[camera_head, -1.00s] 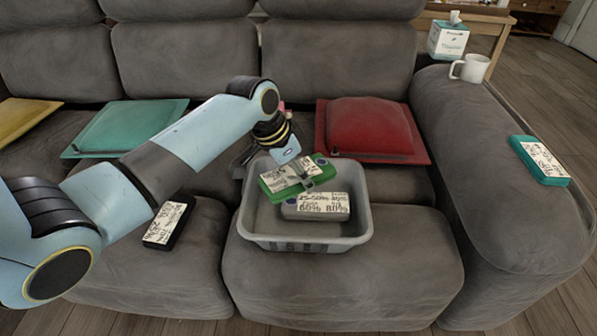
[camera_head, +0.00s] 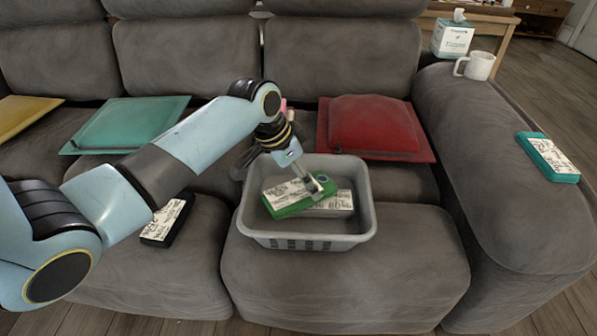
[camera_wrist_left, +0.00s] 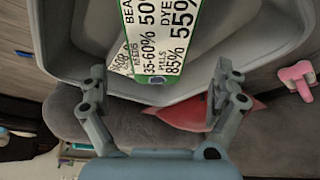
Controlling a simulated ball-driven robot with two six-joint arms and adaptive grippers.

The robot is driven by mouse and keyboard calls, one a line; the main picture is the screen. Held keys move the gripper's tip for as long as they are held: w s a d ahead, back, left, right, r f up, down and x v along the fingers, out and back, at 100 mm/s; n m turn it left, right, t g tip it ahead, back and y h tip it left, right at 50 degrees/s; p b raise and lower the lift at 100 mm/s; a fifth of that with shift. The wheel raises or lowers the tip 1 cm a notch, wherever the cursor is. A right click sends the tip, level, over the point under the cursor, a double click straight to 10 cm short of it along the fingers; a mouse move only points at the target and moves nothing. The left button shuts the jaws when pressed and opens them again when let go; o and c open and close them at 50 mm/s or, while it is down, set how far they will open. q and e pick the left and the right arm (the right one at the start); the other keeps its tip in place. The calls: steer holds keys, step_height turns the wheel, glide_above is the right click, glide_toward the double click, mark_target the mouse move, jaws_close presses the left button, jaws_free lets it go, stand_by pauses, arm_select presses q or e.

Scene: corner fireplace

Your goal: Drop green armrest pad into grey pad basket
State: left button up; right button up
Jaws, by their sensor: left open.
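The green armrest pad (camera_head: 284,205), with a white printed label, lies in the grey pad basket (camera_head: 306,241) on the front sofa seat. It partly covers a grey pad (camera_head: 338,203) in the same basket. Whether it rests on that pad or beside it is unclear. My left gripper (camera_head: 309,184) reaches down into the basket at the green pad. In the left wrist view its fingers (camera_wrist_left: 160,74) are spread apart, with the labelled green pad (camera_wrist_left: 158,35) beyond and between them. My right gripper is not in view.
A black pad (camera_head: 166,223) lies on the seat left of the basket. A red cushion (camera_head: 370,125) is behind it. The right armrest holds a teal pad (camera_head: 548,158), a white mug (camera_head: 478,66) stands farther back. The seat right of the basket is clear.

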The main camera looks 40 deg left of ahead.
arm_select(q)
steer(key=v, duration=1.2)
steer(key=s+d+f+n+g+y, duration=0.1)
steer(key=s+d+n, duration=0.1)
steer(key=s, duration=1)
steer(key=s+d+f+n+y, duration=0.2)
steer(key=s, duration=1.1)
step_height(320, 180, down, 22)
steer(key=s+a+g+p, duration=0.1)
steer(key=s+a+p, duration=0.1)
steer(key=s+a+f+g, duration=0.1)
steer(key=s+f, duration=1.4)
steer(key=s, duration=0.4)
steer(key=shift+f+n+g+p, duration=0.15)
steer(key=shift+n+g+p, duration=0.15)
steer(key=shift+p, duration=0.15)
steer(key=shift+a, duration=0.15)
